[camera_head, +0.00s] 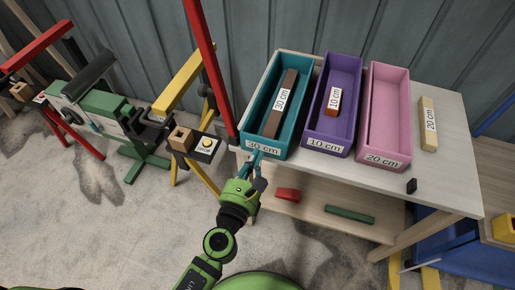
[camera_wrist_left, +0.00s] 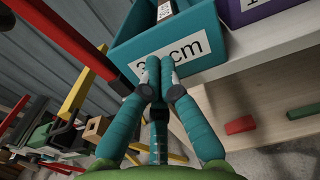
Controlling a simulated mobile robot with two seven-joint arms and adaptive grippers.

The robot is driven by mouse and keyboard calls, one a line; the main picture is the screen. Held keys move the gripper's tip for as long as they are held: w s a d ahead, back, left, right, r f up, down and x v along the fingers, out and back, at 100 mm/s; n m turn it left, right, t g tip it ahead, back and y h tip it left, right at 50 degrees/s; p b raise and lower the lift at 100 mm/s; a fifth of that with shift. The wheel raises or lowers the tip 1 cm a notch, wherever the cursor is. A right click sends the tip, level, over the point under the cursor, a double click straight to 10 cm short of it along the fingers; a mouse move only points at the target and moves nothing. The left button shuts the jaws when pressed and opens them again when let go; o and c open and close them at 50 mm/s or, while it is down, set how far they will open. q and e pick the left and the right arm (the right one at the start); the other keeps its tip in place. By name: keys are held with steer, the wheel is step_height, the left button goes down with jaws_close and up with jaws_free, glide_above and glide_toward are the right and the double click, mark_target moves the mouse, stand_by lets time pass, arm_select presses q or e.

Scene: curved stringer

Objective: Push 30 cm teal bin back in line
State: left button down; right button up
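The teal 30 cm bin (camera_head: 264,145) stands at the left end of the white table, left of the purple 10 cm bin (camera_head: 327,146) and the pink 20 cm bin (camera_head: 384,160). A brown block labelled 30 cm (camera_head: 273,123) lies in the teal bin. My left gripper (camera_head: 256,160) is at the teal bin's front face, over its label. In the left wrist view its teal fingertips (camera_wrist_left: 160,65) are together in front of the label on the teal bin (camera_wrist_left: 205,30), with nothing seen between them. I cannot tell if they touch the bin. My right gripper is not in view.
A 20 cm block (camera_head: 428,124) and a small black object (camera_head: 411,186) lie on the table (camera_head: 455,180). A red piece (camera_head: 287,194) and a green piece (camera_head: 349,215) lie on the lower shelf. A red post (camera_head: 208,60) and yellow stand (camera_head: 178,85) are close left.

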mark_target(265, 135)
arm_select(q)
steer(key=shift+x, duration=0.9)
steer(key=x, duration=0.6)
steer(key=shift+w+d, duration=0.1)
steer(key=shift+w, duration=0.2)
steer(key=shift+w+r, duration=0.1)
steer(key=shift+r, duration=0.05)
